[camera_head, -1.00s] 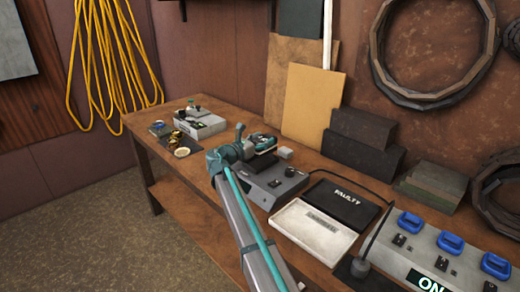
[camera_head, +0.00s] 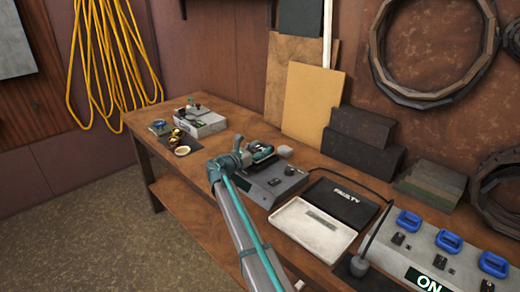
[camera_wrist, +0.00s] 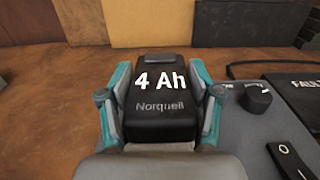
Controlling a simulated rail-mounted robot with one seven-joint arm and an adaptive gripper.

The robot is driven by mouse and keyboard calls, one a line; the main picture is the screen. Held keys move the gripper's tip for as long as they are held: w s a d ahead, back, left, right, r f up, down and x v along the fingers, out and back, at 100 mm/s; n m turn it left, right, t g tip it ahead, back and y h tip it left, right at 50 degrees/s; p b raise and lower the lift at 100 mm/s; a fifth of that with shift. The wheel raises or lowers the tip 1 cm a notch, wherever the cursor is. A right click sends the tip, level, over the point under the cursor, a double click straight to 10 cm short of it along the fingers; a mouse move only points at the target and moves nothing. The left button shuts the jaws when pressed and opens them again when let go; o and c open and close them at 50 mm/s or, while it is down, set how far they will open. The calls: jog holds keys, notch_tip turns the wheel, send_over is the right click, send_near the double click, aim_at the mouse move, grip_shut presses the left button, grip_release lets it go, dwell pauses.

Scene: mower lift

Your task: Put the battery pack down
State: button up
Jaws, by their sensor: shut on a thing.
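The battery pack (camera_wrist: 165,92) is black, marked "4 Ah" and "Norqueil", and fills the middle of the wrist view. My gripper (camera_wrist: 162,98) has its teal and grey fingers on both sides of the pack, shut on it. In the head view my gripper (camera_head: 258,155) is over the bench by the back of a grey device (camera_head: 275,186). The pack is hard to make out there. In the wrist view the pack is left of the device's dial, over wood. I cannot tell whether its underside touches anything.
A black mat marked "FAULTY" (camera_head: 340,203) and a pale tray (camera_head: 312,228) lie right of the device. A unit with blue parts (camera_head: 440,250) stands further right. A white box (camera_head: 200,123) and brass pieces (camera_head: 182,150) are at left. Dark blocks (camera_head: 362,138) stand behind.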

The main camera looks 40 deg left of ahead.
jog(key=shift+f, duration=0.25)
jog(key=o, duration=1.6)
jog(key=shift+s+r, duration=0.15)
jog(key=shift+r, duration=0.15)
jog(key=s, duration=0.4)
jog(key=s+b, duration=0.1)
jog(key=s, duration=0.2)
jog(key=s+a, duration=0.1)
jog(key=s, duration=0.3)
jog(key=shift+s+b, duration=0.3)
jog(key=shift+s, duration=0.05)
